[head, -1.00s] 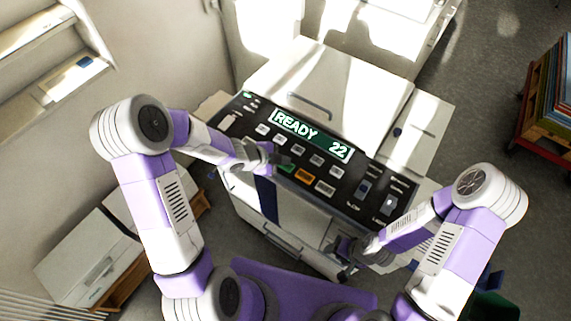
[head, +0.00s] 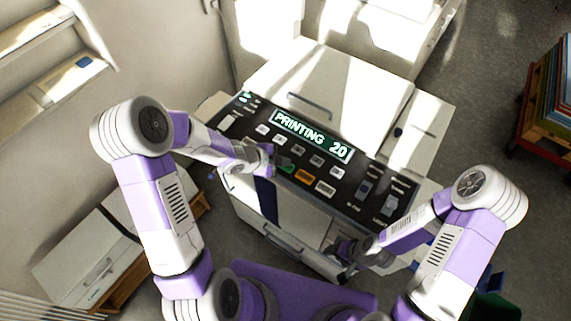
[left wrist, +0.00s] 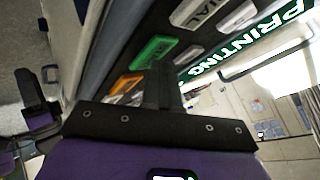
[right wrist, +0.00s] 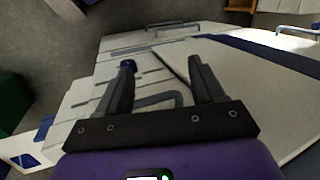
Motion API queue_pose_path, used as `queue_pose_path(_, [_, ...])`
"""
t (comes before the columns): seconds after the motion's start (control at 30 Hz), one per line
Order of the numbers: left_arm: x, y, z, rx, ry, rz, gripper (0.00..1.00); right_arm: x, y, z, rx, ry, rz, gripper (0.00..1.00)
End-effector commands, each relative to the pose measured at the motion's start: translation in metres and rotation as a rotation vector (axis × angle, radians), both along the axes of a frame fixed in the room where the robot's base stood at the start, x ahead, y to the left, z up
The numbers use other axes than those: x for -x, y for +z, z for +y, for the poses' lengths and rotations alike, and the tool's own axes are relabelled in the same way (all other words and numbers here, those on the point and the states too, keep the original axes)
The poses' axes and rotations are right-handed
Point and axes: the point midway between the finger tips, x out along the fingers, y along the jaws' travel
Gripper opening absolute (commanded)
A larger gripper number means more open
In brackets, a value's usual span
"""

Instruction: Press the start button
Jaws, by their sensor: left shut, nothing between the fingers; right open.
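The green start button (head: 286,168) is on the dark control panel (head: 240,128) of a white copier, partly hidden by my left gripper in the head view. It also shows in the left wrist view (left wrist: 150,52). The display (head: 312,136) reads PRINTING 20. My left gripper (head: 270,160) is shut and empty, its fingertips close beside the green button. I cannot tell whether they touch it. My right gripper (head: 345,249) is open and empty, low in front of the copier; its fingers show in the right wrist view (right wrist: 160,72).
An orange button (head: 304,176) sits right of the green one, with several grey buttons around. Two slide switches are at the panel's right. A white lid with a handle (head: 310,106) lies behind the panel. A low cabinet (head: 90,258) stands at left, a red cart at far right.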

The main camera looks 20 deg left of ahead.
Motion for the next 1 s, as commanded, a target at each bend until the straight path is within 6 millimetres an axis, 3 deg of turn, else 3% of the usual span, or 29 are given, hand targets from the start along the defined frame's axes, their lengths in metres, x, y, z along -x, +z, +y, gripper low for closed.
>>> queue_pose_path(1.0, [0.000,0.023,0.000,-0.001,0.000,0.001,0.00,0.000,0.023,0.000,0.000,0.000,0.000,0.68])
